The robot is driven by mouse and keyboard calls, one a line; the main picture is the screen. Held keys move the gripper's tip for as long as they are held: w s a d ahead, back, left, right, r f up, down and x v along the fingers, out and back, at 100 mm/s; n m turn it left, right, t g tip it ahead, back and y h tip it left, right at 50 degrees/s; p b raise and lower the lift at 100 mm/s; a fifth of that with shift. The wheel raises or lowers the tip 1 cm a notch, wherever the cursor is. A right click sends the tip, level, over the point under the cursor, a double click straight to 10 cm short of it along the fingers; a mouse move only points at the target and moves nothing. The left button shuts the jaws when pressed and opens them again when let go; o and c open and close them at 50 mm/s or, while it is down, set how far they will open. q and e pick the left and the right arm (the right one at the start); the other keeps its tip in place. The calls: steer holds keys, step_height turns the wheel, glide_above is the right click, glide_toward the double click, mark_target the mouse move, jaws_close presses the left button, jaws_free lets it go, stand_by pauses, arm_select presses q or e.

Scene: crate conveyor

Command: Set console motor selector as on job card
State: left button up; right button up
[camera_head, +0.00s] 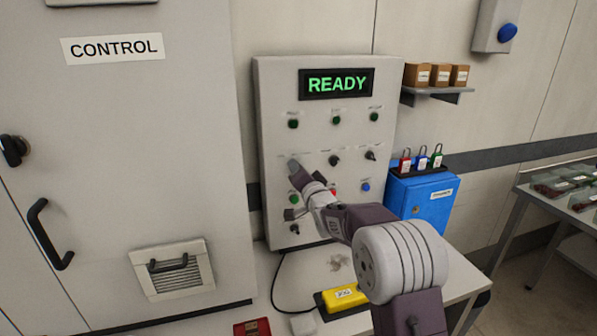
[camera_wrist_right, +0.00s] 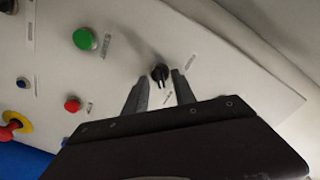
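The grey console (camera_head: 325,105) stands against the wall, with a display (camera_head: 337,83) reading READY. My right gripper (camera_head: 292,217) is at the console's lower left, partly hidden by its own arm in the head view. In the right wrist view its two fingers (camera_wrist_right: 157,81) are open, one on each side of a black selector knob (camera_wrist_right: 160,73). A gap shows beside the knob; contact cannot be made out. Other black selectors (camera_head: 334,160) sit in the middle row. I cannot identify a job card. My left gripper is out of view.
A green button (camera_wrist_right: 83,38), a red button (camera_wrist_right: 72,104) and a red-and-yellow stop button (camera_wrist_right: 12,130) are near the fingers. A yellow cabled box (camera_head: 343,297) lies on the bench below. A blue locker (camera_head: 422,200) with padlocks is right of the console.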

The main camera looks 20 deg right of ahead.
steer(key=s+b, duration=0.1)
steer(key=s, duration=0.8)
steer(key=shift+d, duration=0.15)
